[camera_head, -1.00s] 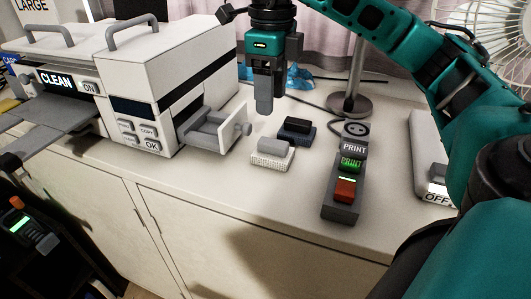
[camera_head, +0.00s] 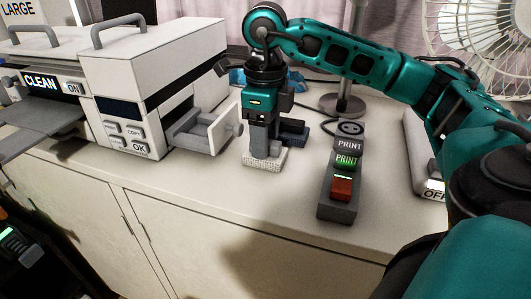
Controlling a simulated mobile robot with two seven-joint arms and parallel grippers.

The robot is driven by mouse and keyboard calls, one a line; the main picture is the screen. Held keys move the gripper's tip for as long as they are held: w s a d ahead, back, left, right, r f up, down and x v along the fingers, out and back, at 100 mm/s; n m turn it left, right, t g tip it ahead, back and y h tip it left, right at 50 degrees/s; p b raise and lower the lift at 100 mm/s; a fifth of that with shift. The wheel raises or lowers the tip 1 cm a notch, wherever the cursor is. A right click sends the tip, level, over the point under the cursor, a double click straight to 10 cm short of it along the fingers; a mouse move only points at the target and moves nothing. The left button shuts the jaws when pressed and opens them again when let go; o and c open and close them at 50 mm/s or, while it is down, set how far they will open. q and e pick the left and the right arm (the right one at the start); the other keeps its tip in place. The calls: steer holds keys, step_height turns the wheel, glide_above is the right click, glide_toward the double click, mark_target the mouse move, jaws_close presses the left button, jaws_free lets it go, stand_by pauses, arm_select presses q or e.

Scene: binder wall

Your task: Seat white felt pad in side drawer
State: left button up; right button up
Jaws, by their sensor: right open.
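The white felt pad (camera_head: 252,160), a pale textured block that had a grey grip on top, rests on the counter right of the machine. My right gripper (camera_head: 266,148) points down right over it, its fingers at the grip. They are open, and they hide most of the grip. The side drawer (camera_head: 222,138) sticks out open from the right side of the white machine (camera_head: 160,75), just left of the pad. Its inside is only partly visible.
A dark pad (camera_head: 293,131) sits close behind and right of the gripper. A grey PRINT button box (camera_head: 338,203) stands to the right. A lamp stand (camera_head: 342,104) and a fan (camera_head: 470,40) are behind. The counter in front of the pad is clear.

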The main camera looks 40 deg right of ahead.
jaws_close()
stand_by(0.3)
steer(key=shift+r, duration=0.1)
